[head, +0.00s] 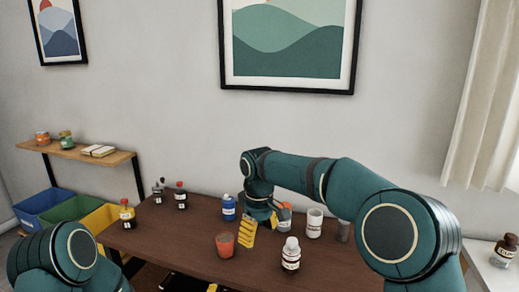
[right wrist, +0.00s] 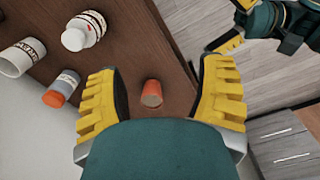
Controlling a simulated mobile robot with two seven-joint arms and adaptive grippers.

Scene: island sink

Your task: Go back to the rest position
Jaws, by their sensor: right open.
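My right gripper (head: 253,232) is over the dark wooden table (head: 190,222), pointing down. In the right wrist view its two yellow fingers (right wrist: 160,100) are spread wide with nothing between them. An orange cup (head: 225,245) stands on the table close by, left of the gripper in the head view. In the right wrist view the cup (right wrist: 152,92) shows in the gap, beyond the fingers. My left arm (head: 68,262) is at the lower left. Its gripper (right wrist: 232,24) shows at the top right of the right wrist view, fingers apart and empty.
A blue bottle (head: 229,208), an orange-capped jar (head: 285,219), a white mug (head: 314,223) and a white-capped bottle (head: 291,254) stand near the right gripper. Sauce bottles (head: 127,214) stand at the table's left. Bins (head: 75,208) and a shelf (head: 85,153) are beyond.

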